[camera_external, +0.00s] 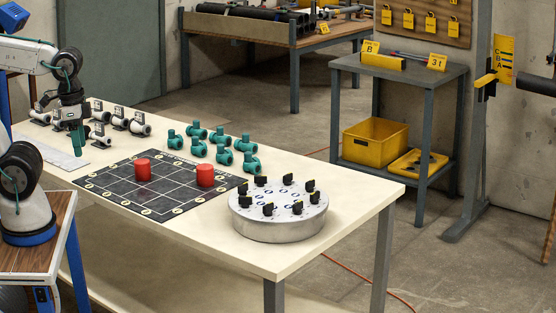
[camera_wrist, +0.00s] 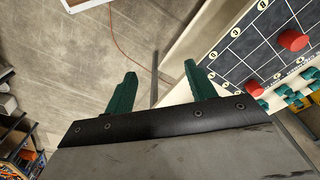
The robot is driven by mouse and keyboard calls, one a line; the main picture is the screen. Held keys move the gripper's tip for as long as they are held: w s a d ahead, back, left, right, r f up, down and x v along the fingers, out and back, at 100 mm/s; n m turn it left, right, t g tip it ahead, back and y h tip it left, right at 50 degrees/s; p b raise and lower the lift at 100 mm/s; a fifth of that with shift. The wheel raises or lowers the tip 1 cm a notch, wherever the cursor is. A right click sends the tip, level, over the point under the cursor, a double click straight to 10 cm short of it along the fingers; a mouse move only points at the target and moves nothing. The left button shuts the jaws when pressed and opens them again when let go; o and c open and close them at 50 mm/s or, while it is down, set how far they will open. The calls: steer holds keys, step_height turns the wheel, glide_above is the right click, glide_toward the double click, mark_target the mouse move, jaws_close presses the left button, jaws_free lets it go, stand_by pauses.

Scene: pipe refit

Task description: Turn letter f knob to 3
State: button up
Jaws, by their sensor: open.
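A round grey metal drum (camera_external: 276,222) stands at the near right end of the white table. Several black knobs ring its top, one of them a front knob (camera_external: 268,209), with small blue marks inside the ring. The letters and numbers are too small to read, so I cannot tell which knob is f. My gripper (camera_external: 76,145) is above the far left part of the table, well away from the drum. Its two green fingers are apart and empty in the wrist view (camera_wrist: 160,88). The drum is not in the wrist view.
A black grid board (camera_external: 120,185) with two red cylinders (camera_external: 205,175) lies between my gripper and the drum. Several green pipe fittings (camera_external: 223,156) stand behind it, and several white fittings (camera_external: 140,124) at the far left. The table's front right corner is clear.

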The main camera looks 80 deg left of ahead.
steer(key=w+a+f+n+g, duration=0.1)
steer(key=w+a+n, duration=0.1)
steer(key=w, duration=0.6)
steer(key=w+a+f+n+g, duration=0.2)
steer(key=w+n, duration=0.1)
steer(key=w, duration=0.5)
steer(key=n+t, duration=0.2)
steer(key=n, duration=1.8)
glide_above(243, 184)
step_height(243, 184, down, 7)
steer(key=shift+f, duration=0.1)
steer(key=shift+f+n, duration=0.1)
steer(key=shift+n, duration=0.7)
steer(key=shift+f, duration=0.3)
step_height(243, 184, down, 7)
steer(key=shift+f, duration=0.1)
